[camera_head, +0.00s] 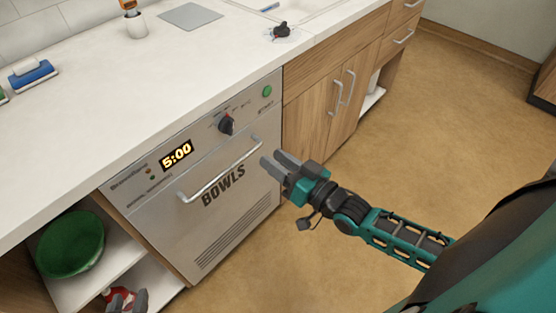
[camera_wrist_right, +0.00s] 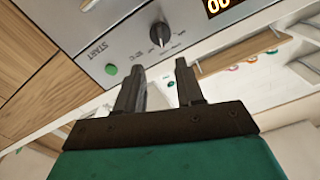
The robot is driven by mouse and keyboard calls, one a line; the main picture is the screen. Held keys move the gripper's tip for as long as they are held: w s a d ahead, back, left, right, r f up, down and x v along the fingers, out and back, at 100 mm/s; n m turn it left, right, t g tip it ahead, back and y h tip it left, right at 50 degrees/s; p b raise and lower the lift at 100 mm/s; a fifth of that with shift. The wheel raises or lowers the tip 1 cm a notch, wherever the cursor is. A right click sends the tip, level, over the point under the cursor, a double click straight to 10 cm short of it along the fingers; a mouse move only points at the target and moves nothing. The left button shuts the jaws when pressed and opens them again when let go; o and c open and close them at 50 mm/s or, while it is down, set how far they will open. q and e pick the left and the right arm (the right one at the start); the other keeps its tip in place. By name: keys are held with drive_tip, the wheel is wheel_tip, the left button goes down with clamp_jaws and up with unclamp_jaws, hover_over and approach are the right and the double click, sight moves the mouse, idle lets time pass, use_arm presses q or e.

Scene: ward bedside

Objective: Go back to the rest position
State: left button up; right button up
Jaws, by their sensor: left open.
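My right gripper (camera_head: 270,158) is in front of the right part of the steel appliance marked BOWLS (camera_head: 160,220), close to the right end of its bar handle (camera_head: 222,172). In the right wrist view its two fingers (camera_wrist_right: 158,75) stand apart with nothing held between them. My left gripper (camera_head: 128,299) shows only as grey fingertips at the bottom left edge, by a red and white thing (camera_head: 122,293) at the lower shelf; the rest is out of frame. I cannot tell if they touch. The appliance door looks shut, its display reads 5:00.
A green bowl (camera_head: 70,245) sits on the open shelf at left. The white counter (camera_head: 90,140) holds a blue item (camera_head: 32,73), a white cup (camera_head: 136,25) and a small dark object (camera_head: 282,30). Wooden cabinets (camera_head: 325,100) stand to the right. The floor (camera_head: 440,120) at right is clear.

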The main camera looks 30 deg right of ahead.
drive_tip(key=shift+a, duration=0.1)
drive_tip(key=s+a+f+n+g+h+p, duration=0.1)
drive_tip(key=s+f+g+h, duration=0.3)
drive_tip(key=s, duration=0.7)
wheel_tip(320, 180, down, 3)
drive_tip(key=shift+a+f+n+g+p, duration=0.15)
drive_tip(key=shift+a+n+g+p, duration=0.25)
drive_tip(key=shift+a+n+g, duration=0.55)
drive_tip(key=shift+d, duration=0.1)
idle(0.7)
